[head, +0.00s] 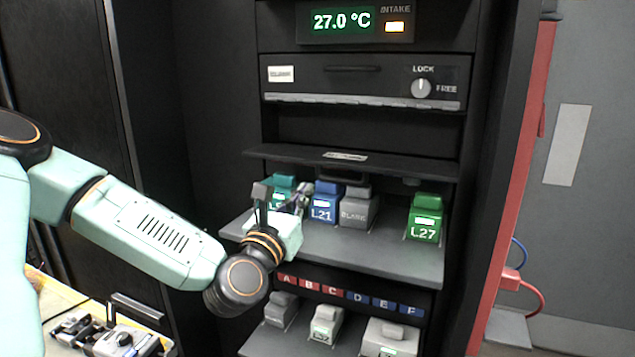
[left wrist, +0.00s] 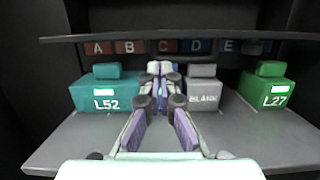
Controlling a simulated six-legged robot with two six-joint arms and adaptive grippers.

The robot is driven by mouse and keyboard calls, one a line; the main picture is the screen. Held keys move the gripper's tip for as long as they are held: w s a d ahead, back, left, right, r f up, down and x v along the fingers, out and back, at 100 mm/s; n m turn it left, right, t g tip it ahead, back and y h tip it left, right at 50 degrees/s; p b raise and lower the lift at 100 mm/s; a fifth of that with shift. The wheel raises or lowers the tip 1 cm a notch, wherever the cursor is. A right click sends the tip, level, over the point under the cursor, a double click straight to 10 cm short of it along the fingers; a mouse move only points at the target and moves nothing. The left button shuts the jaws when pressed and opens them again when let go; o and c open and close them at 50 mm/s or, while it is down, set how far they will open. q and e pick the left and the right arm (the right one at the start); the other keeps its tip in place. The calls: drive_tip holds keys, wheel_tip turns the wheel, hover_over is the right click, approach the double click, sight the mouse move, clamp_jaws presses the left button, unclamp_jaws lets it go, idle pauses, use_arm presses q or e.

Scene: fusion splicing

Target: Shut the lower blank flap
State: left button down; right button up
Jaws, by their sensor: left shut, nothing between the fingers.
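The lower flap (head: 400,164) is a dark panel with a small label. It sticks out nearly level over the grey module shelf (head: 370,252), so it stands open. Its edge (left wrist: 100,38) crosses the top of the left wrist view. My left gripper (head: 298,197) is shut and empty, below the flap and in front of the modules. In the left wrist view its fingertips (left wrist: 163,72) point in between the teal L52 module (left wrist: 105,95) and the grey BLANK module (left wrist: 203,92). I cannot tell if they touch anything. My right gripper is in neither view.
On the shelf also stand a blue L21 module (head: 324,207) and a green L27 module (head: 424,220). Above is a closed panel (head: 340,82) with a LOCK/FREE knob (head: 421,88). Lettered slots and grey modules (head: 325,325) sit below. A red post (head: 520,170) stands right.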

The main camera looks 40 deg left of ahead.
use_arm(q)
drive_tip(key=shift+x, duration=0.85)
drive_tip(key=x, duration=0.4)
drive_tip(key=shift+w+r, duration=0.2)
drive_tip(key=shift+w, duration=0.05)
drive_tip(key=shift+w, duration=0.2)
